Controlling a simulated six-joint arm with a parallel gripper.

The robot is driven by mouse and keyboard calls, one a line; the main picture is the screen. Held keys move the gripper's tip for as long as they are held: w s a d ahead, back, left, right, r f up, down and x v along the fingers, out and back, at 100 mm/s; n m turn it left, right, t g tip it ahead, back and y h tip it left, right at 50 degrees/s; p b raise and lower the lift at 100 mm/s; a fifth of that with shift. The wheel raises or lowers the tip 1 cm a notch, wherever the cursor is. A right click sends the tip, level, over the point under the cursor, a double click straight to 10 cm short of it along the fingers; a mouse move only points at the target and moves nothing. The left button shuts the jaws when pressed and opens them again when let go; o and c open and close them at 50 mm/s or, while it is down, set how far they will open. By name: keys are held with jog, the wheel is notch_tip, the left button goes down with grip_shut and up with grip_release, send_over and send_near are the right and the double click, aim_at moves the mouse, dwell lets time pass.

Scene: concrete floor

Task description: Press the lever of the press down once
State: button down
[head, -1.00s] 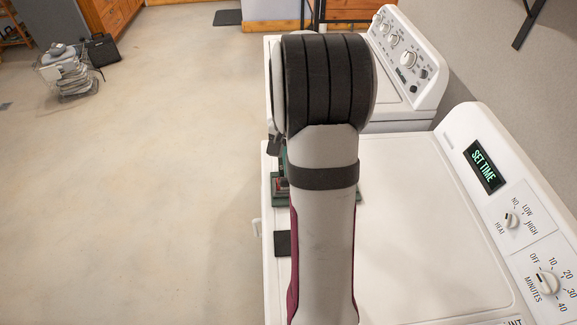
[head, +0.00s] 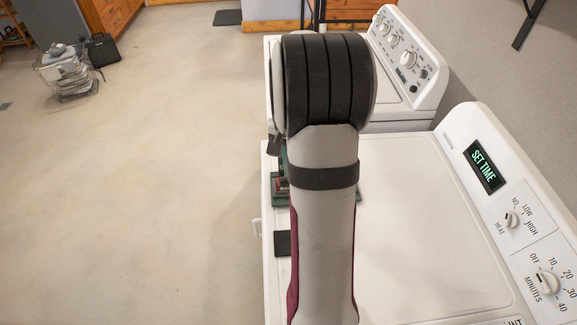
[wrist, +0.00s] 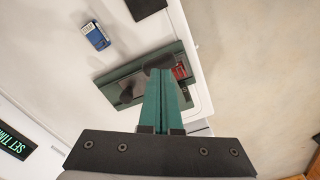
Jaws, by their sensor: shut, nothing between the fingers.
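The press stands on the white appliance top. In the wrist view its green base (wrist: 105,78) lies flat, with a small red part (wrist: 180,72) at its right end and a dark rounded part (wrist: 131,94) near the middle. In the head view my arm hides most of the press, and only its green left edge (head: 277,189) shows clearly. My gripper (wrist: 161,76) is shut and empty, its two green fingers side by side, pointing down at the press. A dark rounded knob, which looks like the lever's end (wrist: 159,61), shows right at the fingertips; I cannot tell whether they touch.
A small blue box (wrist: 96,35) and a black square (wrist: 150,6) lie on the white top near the press; the black square also shows in the head view (head: 283,243). A control panel (head: 510,205) rises at the right. Open floor (head: 150,190) lies left.

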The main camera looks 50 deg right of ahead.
jog(key=shift+f, duration=2.05)
jog(key=shift+r, duration=2.05)
jog(key=shift+r, duration=0.1)
notch_tip(320, 180, up, 4)
jog(key=shift+r, duration=0.4)
jog(key=shift+a, duration=0.1)
